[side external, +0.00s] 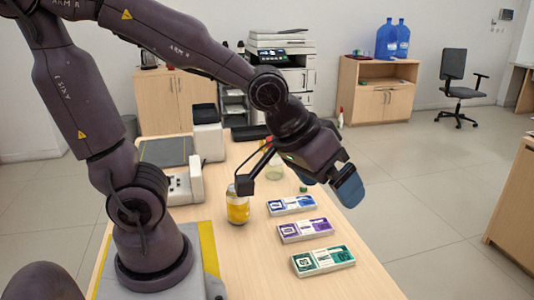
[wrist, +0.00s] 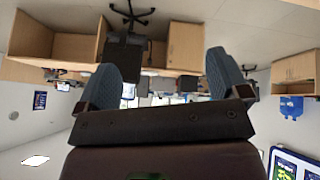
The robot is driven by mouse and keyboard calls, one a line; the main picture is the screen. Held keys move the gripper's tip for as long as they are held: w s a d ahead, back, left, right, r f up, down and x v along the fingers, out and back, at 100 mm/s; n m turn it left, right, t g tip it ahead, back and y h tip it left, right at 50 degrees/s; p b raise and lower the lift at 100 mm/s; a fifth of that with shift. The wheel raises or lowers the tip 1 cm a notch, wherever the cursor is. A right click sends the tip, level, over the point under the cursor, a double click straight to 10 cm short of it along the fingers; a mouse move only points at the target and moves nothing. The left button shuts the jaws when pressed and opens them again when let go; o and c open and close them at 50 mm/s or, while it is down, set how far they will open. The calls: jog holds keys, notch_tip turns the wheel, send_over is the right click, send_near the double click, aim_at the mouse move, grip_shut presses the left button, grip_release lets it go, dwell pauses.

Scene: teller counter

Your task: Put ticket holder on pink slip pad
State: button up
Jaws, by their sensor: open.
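My gripper (side external: 330,180) is raised over the far right of the counter. Its two blue fingers are spread and empty, as the wrist view also shows (wrist: 163,78). Three flat, labelled items lie in a row on the counter: one blue and white (side external: 291,205), one purple and white (side external: 305,230), one green and white (side external: 322,261). I cannot make out a pink slip pad; the purple item is the closest in colour. I cannot tell which object is the ticket holder. The wrist view faces the room, with no counter items between the fingers.
A jar with yellow contents (side external: 237,207) stands left of the row on the wooden counter (side external: 255,265). A small green-topped item (side external: 303,189) is partly visible below my gripper. A white device (side external: 186,186) stands at the left. Bare counter lies around the row.

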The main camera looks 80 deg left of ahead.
jog(key=s+a+r+m+g, duration=0.1)
jog(key=s+a+r+m, duration=0.2)
jog(key=s, duration=0.5)
jog(key=shift+a+r+y, duration=0.3)
jog(key=shift+a+r, duration=0.55)
jog(key=shift+a, duration=0.2)
